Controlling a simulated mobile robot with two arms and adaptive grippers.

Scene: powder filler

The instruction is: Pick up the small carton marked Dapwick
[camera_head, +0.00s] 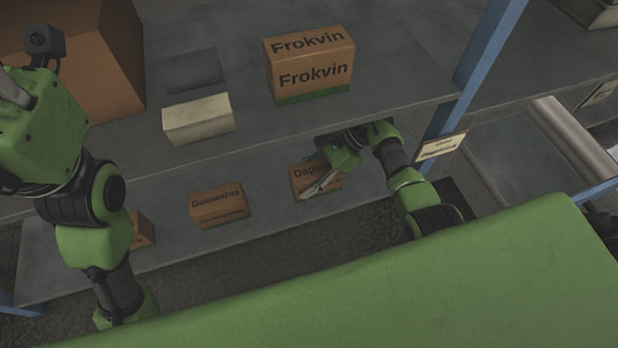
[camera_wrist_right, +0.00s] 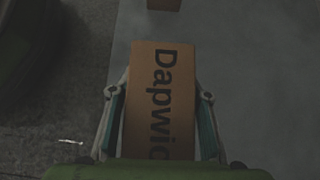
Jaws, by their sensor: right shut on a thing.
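The small brown carton marked Dapwick (camera_head: 300,181) sits on the lower grey shelf in the head view, partly hidden by my right gripper (camera_head: 321,186). In the right wrist view the carton (camera_wrist_right: 161,95) lies between the two fingers of the right gripper (camera_wrist_right: 160,120), its lettering running down the picture. The right gripper is shut on the carton, one finger along each side. I cannot tell whether the carton is lifted off the shelf. My left arm is at the left of the head view; its fingers are not visible.
A carton marked Gutweshta (camera_head: 218,205) stands left on the lower shelf (camera_head: 270,219); another carton (camera_head: 143,230) is partly behind my left arm. The upper shelf (camera_head: 395,85) above holds a Frokvin carton (camera_head: 310,68) and a pale box (camera_head: 198,119). A blue post (camera_head: 470,75) stands right.

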